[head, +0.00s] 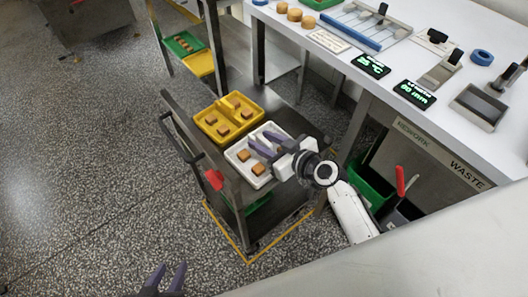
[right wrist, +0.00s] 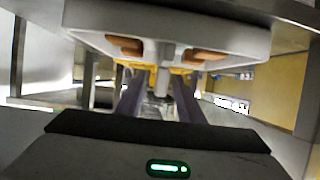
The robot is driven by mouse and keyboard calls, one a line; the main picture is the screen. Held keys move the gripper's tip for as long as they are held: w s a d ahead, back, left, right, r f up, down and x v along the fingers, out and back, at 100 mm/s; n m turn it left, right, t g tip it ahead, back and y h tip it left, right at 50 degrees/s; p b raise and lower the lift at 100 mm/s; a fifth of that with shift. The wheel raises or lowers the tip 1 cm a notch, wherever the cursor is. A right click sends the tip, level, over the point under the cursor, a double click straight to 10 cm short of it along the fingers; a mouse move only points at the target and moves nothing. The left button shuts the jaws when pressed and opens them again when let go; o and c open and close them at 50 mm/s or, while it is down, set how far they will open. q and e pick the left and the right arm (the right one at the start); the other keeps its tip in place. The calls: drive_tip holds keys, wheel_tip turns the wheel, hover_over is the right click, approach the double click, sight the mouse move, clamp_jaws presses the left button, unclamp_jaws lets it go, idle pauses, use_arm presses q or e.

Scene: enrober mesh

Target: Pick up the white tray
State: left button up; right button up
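The white tray (head: 232,157) sits on the top shelf of a cart, beside a yellow tray (head: 205,127). It holds several small tan blocks (head: 258,169). My right gripper (head: 257,146) is over the white tray, its two purple fingers apart. The right wrist view shows the fingers (right wrist: 160,100) spread, with the tray's pale edge (right wrist: 165,42) close above them in the picture. Whether they touch the tray cannot be told. My left gripper (head: 165,277) is at the bottom edge of the head view, fingers apart and empty, away from the cart.
A white workbench (head: 345,60) with tools and displays stands to the right. Open speckled floor lies left.

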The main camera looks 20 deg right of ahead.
drive_tip(key=shift+c, duration=0.4)
clamp_jaws()
drive_tip(key=shift+r, duration=0.1)
idle(0.8)
